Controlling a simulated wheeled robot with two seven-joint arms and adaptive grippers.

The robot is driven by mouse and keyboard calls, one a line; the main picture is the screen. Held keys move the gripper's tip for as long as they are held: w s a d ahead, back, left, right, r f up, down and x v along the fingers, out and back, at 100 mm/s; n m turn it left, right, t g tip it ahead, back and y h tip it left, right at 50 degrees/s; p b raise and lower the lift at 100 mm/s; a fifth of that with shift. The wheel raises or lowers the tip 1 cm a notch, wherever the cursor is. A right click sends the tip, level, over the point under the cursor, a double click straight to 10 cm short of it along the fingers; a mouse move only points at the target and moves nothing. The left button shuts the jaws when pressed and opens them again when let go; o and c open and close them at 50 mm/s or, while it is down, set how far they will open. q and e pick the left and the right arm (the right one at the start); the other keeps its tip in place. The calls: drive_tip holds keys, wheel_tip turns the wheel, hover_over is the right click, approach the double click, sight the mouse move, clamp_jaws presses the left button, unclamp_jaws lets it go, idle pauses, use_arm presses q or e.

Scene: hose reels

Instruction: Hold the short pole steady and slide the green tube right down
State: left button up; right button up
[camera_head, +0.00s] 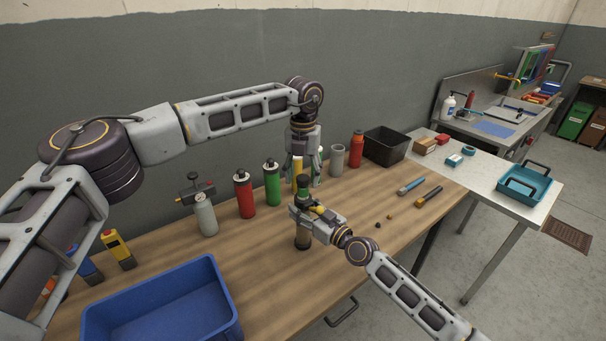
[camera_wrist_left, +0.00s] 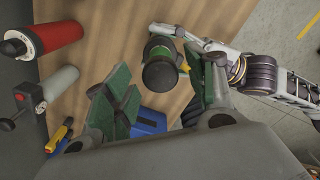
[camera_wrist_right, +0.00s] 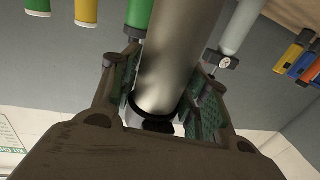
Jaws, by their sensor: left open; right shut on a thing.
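My right gripper (camera_head: 312,214) is shut on a short dark upright pole (camera_head: 303,240). The pole's dark top with some green (camera_head: 304,186) rises above the fingers. In the right wrist view the pole (camera_wrist_right: 170,60) is a grey cylinder with a black ring, between the fingers. My left gripper (camera_head: 304,168) points down, open and empty, just above the pole. In the left wrist view the pole's dark round end (camera_wrist_left: 160,74) lies between the open fingers, nearer the right one. A green tube with a black top (camera_head: 272,182) stands on the table, left of the pole.
A red canister (camera_head: 244,195), a grey bottle (camera_head: 206,215), a grey tube (camera_head: 337,160) and an orange bottle (camera_head: 356,149) stand along the wooden table's back. A blue bin (camera_head: 165,302) is at front left, a black bin (camera_head: 386,146) at back right. Small tools lie on the right.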

sight(303, 186)
use_arm(q)
clamp_jaws()
drive_tip(key=shift+f, duration=2.05)
use_arm(e)
drive_tip(key=shift+s, duration=0.1)
use_arm(q)
drive_tip(key=shift+a, duration=0.1)
unclamp_jaws()
drive_tip(key=shift+f, duration=0.1)
drive_tip(key=shift+r, duration=0.25)
drive_tip(key=shift+r, duration=5.85)
